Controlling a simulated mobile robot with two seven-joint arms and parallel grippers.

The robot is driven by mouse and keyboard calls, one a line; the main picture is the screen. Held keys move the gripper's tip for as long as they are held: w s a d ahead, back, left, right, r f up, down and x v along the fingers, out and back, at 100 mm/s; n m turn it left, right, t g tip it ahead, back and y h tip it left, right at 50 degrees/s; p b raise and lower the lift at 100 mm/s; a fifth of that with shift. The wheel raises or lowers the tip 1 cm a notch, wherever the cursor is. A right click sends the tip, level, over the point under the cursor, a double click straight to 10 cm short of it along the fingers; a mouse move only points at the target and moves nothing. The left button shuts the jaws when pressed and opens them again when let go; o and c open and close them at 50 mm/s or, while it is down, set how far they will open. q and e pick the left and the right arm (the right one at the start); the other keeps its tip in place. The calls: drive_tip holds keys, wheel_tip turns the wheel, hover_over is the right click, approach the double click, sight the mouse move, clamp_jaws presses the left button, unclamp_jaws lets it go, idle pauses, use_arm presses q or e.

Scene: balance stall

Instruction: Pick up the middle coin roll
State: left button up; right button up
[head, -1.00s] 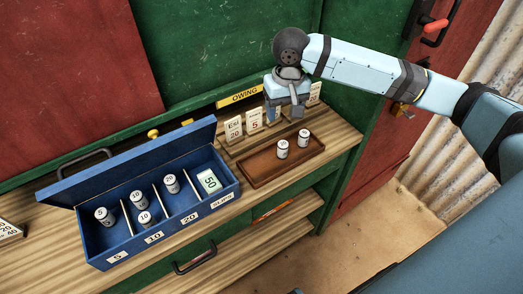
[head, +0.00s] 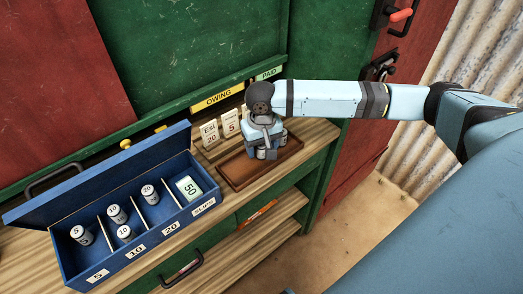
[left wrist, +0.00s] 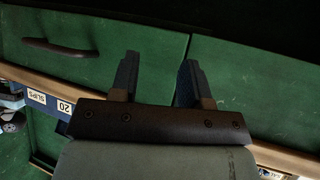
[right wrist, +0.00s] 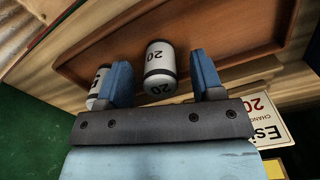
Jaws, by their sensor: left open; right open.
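My right gripper (head: 265,153) is over the brown tray (head: 233,173) in the head view, pointing down. In the right wrist view its fingers are open, with a white, dark-capped coin roll (right wrist: 159,68) marked 20 in the gap between them. I cannot tell whether they touch it. A second roll (right wrist: 96,100) is partly hidden behind the left-hand finger. My left gripper (left wrist: 160,62) is open and empty in the left wrist view, facing green panels. The blue cash box (head: 80,273) holds rolls marked 5 (head: 82,235), 10 (head: 117,213), 10 (head: 125,232) and 20 (head: 150,194).
Price cards (head: 210,132) stand behind the tray, under the yellow OWING sign (head: 218,96). A slip block (head: 188,187) marked 50 lies in the box's right compartment. The box's raised lid (head: 100,180) stands left of the tray. An orange item (head: 262,209) lies on a lower shelf.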

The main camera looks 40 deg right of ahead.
drive_tip(key=shift+f, duration=0.6)
clamp_jaws()
drive_tip(key=shift+r, duration=0.15)
